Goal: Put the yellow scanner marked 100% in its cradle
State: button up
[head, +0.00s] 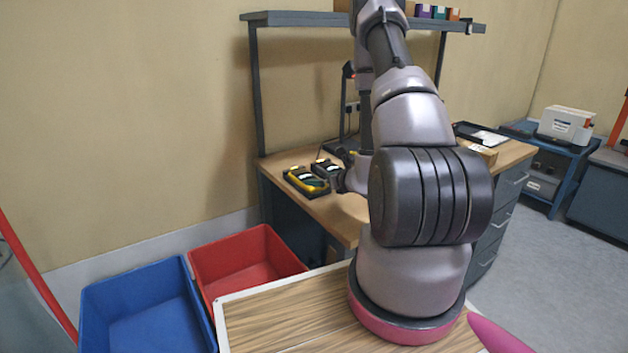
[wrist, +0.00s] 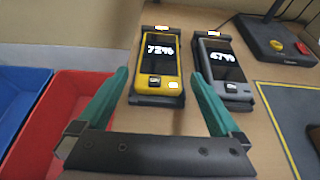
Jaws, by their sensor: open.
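A yellow scanner (wrist: 160,62) reading 72% sits in a dark cradle (wrist: 157,101) on the desk; it also shows in the head view (head: 307,181). To its right a grey scanner (wrist: 221,62) reading 67% sits in another dark cradle (wrist: 238,103). No scanner reading 100% can be made out in either view. My gripper (wrist: 158,76) is open and empty, its teal fingers spread on either side of the yellow scanner in the wrist view. I cannot tell how high it is above it. In the head view my arm hides part of the desk.
A red bin (head: 245,262) and a blue bin (head: 145,310) stand left of the desk (head: 345,207). A dark stand base with red and yellow buttons (wrist: 277,42) is behind the grey scanner. A dark mat (wrist: 297,115) lies at right. A shelf (head: 300,19) spans above.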

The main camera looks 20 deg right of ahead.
jog(key=shift+v, duration=1.45)
jog(key=a+r+n+g+y, duration=0.2)
jog(key=a+r+n+y, duration=0.65)
jog(key=a+r, duration=0.65)
jog(key=s+a+r+n+g+y, duration=0.1)
jog(key=s+a+r+n+g, duration=0.5)
jog(key=s+r+n, duration=0.3)
jog(key=s+r+n+g+h, duration=0.35)
jog(key=s+n, duration=0.25)
jog(key=s, duration=0.2)
jog(key=s+d+r+n+t+h, duration=0.5)
jog(key=d+r+n+h, duration=0.1)
jog(key=d+r, duration=0.2)
jog(key=shift+s+d+r+h, duration=0.2)
jog(key=shift+s+r+h, duration=0.1)
jog(key=shift+r, duration=0.2)
jog(key=shift+t, duration=0.25)
